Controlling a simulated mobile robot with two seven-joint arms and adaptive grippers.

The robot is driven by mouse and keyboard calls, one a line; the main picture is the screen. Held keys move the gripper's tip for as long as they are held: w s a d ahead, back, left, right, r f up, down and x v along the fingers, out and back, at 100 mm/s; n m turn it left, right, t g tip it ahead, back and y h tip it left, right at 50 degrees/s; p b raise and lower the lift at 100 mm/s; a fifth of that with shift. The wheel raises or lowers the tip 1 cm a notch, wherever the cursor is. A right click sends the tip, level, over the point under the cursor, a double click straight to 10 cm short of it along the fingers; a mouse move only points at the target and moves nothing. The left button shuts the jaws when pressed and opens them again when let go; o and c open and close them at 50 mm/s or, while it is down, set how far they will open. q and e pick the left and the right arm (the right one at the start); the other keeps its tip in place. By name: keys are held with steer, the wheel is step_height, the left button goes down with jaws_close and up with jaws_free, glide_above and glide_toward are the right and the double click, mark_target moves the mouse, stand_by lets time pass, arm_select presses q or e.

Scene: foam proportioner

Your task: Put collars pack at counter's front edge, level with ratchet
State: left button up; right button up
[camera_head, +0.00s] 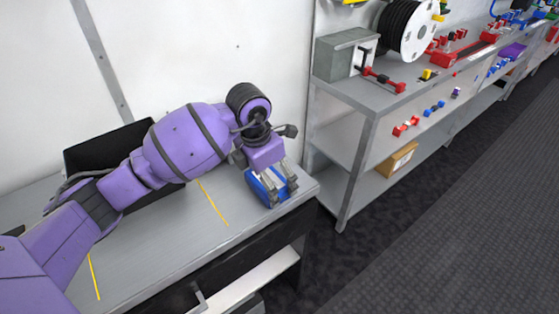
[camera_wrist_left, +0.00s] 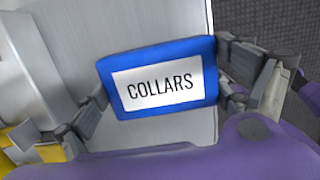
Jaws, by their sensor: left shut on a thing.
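The collars pack (camera_head: 264,193) is a blue pack near the right end of the grey counter (camera_head: 165,245), close to its front edge. In the left wrist view its white label reading COLLARS faces the camera on the blue pack (camera_wrist_left: 158,113). My left gripper (camera_head: 270,180) is shut on the pack, with fingers at both sides of it in the left wrist view (camera_wrist_left: 162,98). I cannot tell whether the pack touches the counter. I cannot make out a ratchet; my arm covers part of the counter. My right gripper is not in view.
Yellow lines (camera_head: 212,202) mark the counter top. A black case (camera_head: 90,152) stands at the back, behind my arm. A yellow object (camera_wrist_left: 28,145) shows in the left wrist view. A grey shelf bench (camera_head: 345,190) stands to the right across a gap. The counter's front left is clear.

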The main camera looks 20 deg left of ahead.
arm_select(q)
steer(key=shift+f, duration=0.15)
steer(key=o, duration=1)
steer(key=r, duration=0.4)
steer(key=s+r, duration=0.1)
steer(key=r, duration=0.3)
steer(key=a+r, duration=0.1)
steer(key=r, duration=0.3)
steer(key=shift+s+r, duration=0.2)
